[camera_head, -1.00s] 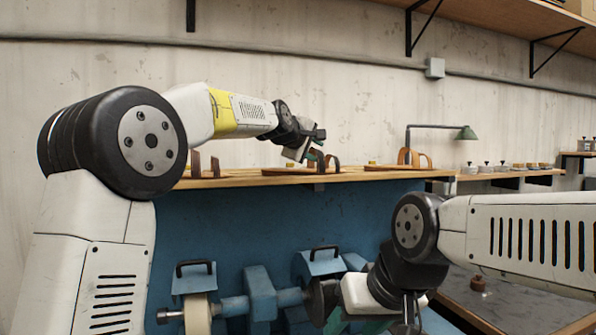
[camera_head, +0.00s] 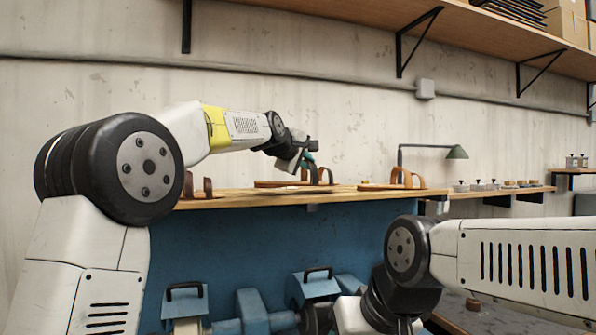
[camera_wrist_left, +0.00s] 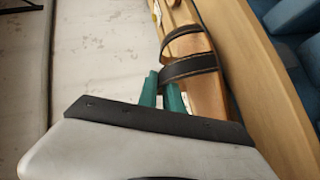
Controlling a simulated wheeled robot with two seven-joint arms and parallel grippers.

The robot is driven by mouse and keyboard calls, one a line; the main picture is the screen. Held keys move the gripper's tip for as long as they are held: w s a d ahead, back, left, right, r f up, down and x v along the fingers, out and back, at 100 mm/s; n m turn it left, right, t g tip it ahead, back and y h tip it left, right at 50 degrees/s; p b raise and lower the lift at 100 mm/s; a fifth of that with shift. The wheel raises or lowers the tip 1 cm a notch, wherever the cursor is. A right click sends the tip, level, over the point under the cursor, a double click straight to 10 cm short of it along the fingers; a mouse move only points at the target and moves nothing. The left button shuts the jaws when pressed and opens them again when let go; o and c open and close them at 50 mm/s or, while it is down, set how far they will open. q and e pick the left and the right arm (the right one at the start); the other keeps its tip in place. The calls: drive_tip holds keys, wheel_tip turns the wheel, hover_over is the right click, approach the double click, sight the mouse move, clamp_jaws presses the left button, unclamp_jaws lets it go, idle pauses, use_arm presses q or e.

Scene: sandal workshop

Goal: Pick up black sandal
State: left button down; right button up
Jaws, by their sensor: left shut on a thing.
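My left gripper (camera_head: 309,158) reaches over the wall-side bench and is shut on a strap of the middle sandal (camera_head: 285,184). In the left wrist view its green fingers (camera_wrist_left: 160,90) meet the dark strap (camera_wrist_left: 188,67) of that sandal, which has a tan-brown sole (camera_wrist_left: 207,92). The sandal is at the bench top; I cannot tell whether it is raised. Two more brown-strapped sandals show in the head view, one at the left (camera_head: 190,189) partly behind my arm and one at the right (camera_head: 398,183). My right gripper is at the bottom edge, its fingers out of frame.
The wooden bench top (camera_head: 230,199) has a blue front. A green lamp (camera_head: 456,152) stands right of the sandals. Blue machinery (camera_head: 250,312) sits below. A shelf (camera_head: 480,40) hangs high on the wall.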

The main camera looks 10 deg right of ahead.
use_arm(q)
drive_tip(key=shift+s+r, duration=0.4)
drive_tip(key=shift+r, duration=0.4)
drive_tip(key=s+a+r, duration=0.1)
drive_tip(key=s, duration=1.4)
drive_tip(key=shift+s+r, duration=0.15)
idle(0.6)
